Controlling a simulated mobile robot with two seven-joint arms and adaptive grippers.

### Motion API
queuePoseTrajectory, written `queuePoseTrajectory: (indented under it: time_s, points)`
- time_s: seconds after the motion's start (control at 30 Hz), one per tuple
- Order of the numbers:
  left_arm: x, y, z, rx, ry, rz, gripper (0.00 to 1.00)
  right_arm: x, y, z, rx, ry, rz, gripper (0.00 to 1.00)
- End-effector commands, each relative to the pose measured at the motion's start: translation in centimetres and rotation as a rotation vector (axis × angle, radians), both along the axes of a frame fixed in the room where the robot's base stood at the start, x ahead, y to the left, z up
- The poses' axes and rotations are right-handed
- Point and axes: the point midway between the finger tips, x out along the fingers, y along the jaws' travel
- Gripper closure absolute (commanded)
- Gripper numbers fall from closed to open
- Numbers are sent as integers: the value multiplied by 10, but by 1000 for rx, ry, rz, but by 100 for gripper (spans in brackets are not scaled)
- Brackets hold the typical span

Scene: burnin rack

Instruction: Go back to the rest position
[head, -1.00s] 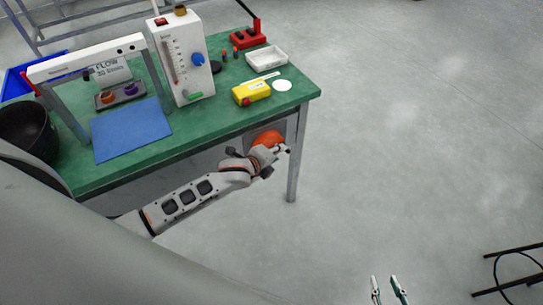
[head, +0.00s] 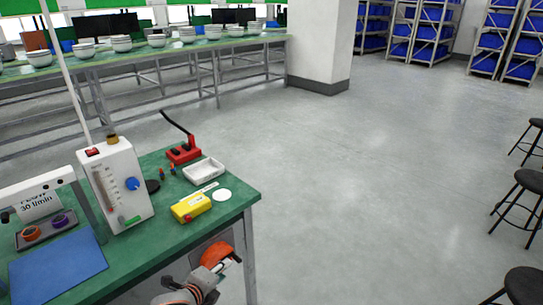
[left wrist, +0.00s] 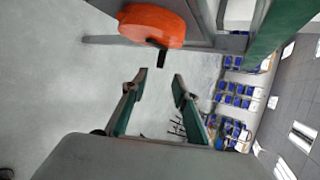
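My left gripper (left wrist: 160,82) is open in the left wrist view, its two fingers apart with nothing between them. In the head view my left arm comes in at the bottom edge, beside the near right leg of the green table, and its fingers are hard to make out. An orange round part (head: 215,255) sits under the tabletop edge by my left wrist; it also shows at the top of the left wrist view (left wrist: 152,25), apart from the fingers. My right gripper is not in view.
The green table (head: 160,252) holds a flow meter box (head: 116,185), a yellow device (head: 191,208), a white tray (head: 204,171), a red device (head: 184,153) and a blue mat (head: 58,268). Black stools (head: 525,182) stand at right. The floor between is clear.

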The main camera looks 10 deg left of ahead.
Motion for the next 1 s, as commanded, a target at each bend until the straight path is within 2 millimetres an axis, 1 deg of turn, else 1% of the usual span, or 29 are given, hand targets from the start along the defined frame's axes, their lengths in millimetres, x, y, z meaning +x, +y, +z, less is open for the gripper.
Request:
queuePoseTrajectory:
  time_s: [0.07, 0.17, 0.2, 0.27, 0.3, 0.33, 0.5, 0.6, 0.7, 0.8, 0.9, 1.0]
  points:
    - [-11, -5, -6, -56, 18, 22, 71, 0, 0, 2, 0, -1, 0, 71]
    - [-38, -17, -17, -210, 60, 94, 71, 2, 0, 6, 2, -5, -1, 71]
    - [-52, -23, -22, -296, 83, 137, 71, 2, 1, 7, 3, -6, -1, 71]
    - [-76, -29, -30, -439, 122, 217, 71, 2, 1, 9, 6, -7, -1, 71]
    - [-93, -33, -34, -537, 148, 276, 71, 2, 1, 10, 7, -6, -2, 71]
    - [-105, -35, -36, -611, 167, 322, 71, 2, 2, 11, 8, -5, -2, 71]
    - [-172, -34, -48, -986, 260, 594, 71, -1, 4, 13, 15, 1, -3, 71]
    - [-204, -28, -51, -1154, 293, 734, 71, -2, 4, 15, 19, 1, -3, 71]
    - [-227, -22, -52, -1271, 311, 838, 71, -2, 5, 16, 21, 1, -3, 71]
    - [-240, -18, -53, -1337, 317, 899, 71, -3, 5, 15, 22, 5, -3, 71]
    - [-244, -16, -53, -1364, 319, 921, 71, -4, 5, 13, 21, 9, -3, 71]
    - [-245, -16, -53, -1367, 320, 923, 71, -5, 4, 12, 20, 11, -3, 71]
